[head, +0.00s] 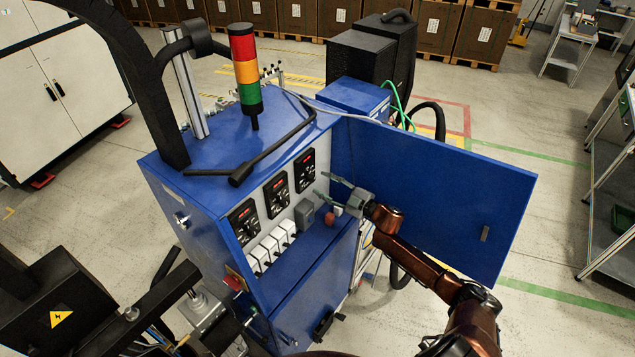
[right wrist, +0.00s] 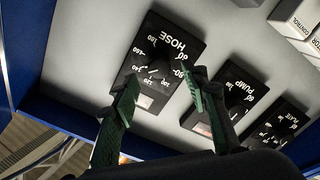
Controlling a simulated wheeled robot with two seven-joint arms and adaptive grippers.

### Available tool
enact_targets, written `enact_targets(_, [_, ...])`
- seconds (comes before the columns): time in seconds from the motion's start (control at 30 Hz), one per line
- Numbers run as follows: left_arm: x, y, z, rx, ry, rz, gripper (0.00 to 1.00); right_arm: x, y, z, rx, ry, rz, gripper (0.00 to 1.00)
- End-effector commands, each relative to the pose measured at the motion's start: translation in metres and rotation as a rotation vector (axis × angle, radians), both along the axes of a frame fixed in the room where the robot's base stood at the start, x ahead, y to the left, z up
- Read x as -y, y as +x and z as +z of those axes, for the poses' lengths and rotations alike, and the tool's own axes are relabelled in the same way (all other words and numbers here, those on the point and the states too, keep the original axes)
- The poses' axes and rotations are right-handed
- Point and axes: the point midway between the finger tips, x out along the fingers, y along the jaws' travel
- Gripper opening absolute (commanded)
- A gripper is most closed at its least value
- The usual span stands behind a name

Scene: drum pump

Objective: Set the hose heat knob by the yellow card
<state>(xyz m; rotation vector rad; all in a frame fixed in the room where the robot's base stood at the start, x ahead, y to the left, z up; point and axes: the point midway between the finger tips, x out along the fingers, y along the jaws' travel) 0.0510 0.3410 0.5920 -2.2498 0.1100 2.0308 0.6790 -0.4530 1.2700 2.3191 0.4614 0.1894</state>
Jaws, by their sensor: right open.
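The HOSE heat module (right wrist: 164,50) is a black plate with a round dial and white numbers. Its dark knob (right wrist: 152,70) shows between my fingertips in the right wrist view; its pointer is hard to read. In the head view this module (head: 305,169) is the rightmost of three in the blue cabinet. My right gripper (head: 327,183) is open and empty, in front of and to the right of the module. Its green fingers (right wrist: 160,80) flank the dial in the wrist view; I see no clear grip on the knob. I cannot make out a yellow card. My left gripper is out of view.
The PUMP module (right wrist: 236,92) and PLATE module (right wrist: 277,125) sit beside HOSE. White switches (head: 270,247) and a grey box (head: 304,213) are below the modules. The open blue door (head: 450,190) stands right of my gripper. A black bent bar (head: 265,155) lies above the modules.

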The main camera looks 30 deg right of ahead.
Motion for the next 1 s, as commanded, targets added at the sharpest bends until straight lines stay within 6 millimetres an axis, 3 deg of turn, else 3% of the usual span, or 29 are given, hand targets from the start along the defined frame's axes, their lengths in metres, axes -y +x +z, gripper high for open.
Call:
enact_targets(0.2, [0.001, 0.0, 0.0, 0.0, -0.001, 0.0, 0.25, 0.018, -0.045, -0.001, -0.003, -0.001, -0.001, 0.41])
enact_targets(0.4, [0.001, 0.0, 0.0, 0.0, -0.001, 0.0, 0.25, 0.029, -0.07, -0.001, -0.002, 0.0, -0.001, 0.41])
enact_targets(1.0, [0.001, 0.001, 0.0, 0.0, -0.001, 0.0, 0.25, 0.032, -0.077, 0.0, 0.0, 0.0, 0.0, 0.41])
